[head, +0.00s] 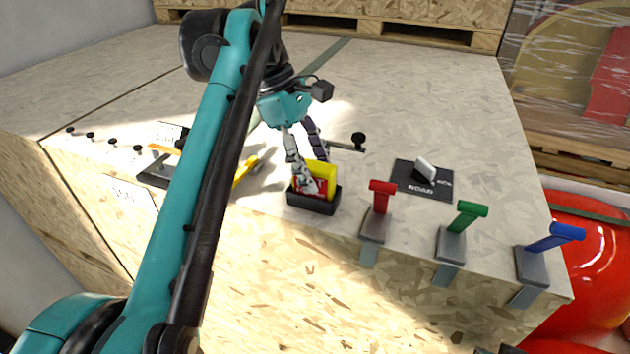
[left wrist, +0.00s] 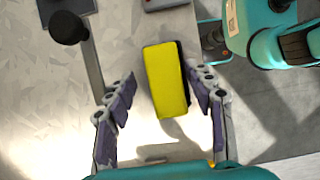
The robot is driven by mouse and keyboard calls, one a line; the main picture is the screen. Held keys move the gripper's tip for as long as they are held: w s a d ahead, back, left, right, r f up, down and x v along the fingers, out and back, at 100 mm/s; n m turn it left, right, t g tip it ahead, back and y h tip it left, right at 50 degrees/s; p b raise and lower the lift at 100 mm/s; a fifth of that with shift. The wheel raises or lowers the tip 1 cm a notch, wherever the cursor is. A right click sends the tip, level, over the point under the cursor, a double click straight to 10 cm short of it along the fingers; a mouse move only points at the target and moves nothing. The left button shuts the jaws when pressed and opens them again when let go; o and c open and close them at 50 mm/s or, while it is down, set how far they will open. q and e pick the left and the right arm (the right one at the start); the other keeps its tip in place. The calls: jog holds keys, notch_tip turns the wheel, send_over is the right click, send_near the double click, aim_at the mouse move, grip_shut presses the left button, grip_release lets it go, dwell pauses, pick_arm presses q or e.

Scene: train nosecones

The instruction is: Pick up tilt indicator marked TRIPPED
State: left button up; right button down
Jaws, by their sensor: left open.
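A yellow block (head: 326,174) with a red, white-marked face sits in a small black tray (head: 315,207) at the table's front edge. It looks like the tilt indicator, but its wording is too small to read. My left gripper (head: 316,172) is open and lowered over it, one finger in front of the red face and the other behind. In the left wrist view the yellow block (left wrist: 167,85) stands between the open fingers (left wrist: 161,80), close to the right one. I cannot tell whether that finger touches it. My right gripper is not in view.
Red (head: 377,215), green (head: 457,228) and blue (head: 543,248) levers line the front edge right of the tray. A black ROAD plate (head: 407,180) with a white-tipped switch lies behind them. A black-knobbed bar (head: 345,147) is just behind the gripper. The table's back is clear.

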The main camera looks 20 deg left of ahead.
pick_arm(q)
jog(key=shift+s+d, duration=0.2)
jog(key=shift+s, duration=0.35)
jog(key=shift+w+a, duration=0.1)
jog(key=shift+w, duration=0.2)
grip_shut()
jog(key=shift+s, duration=0.15)
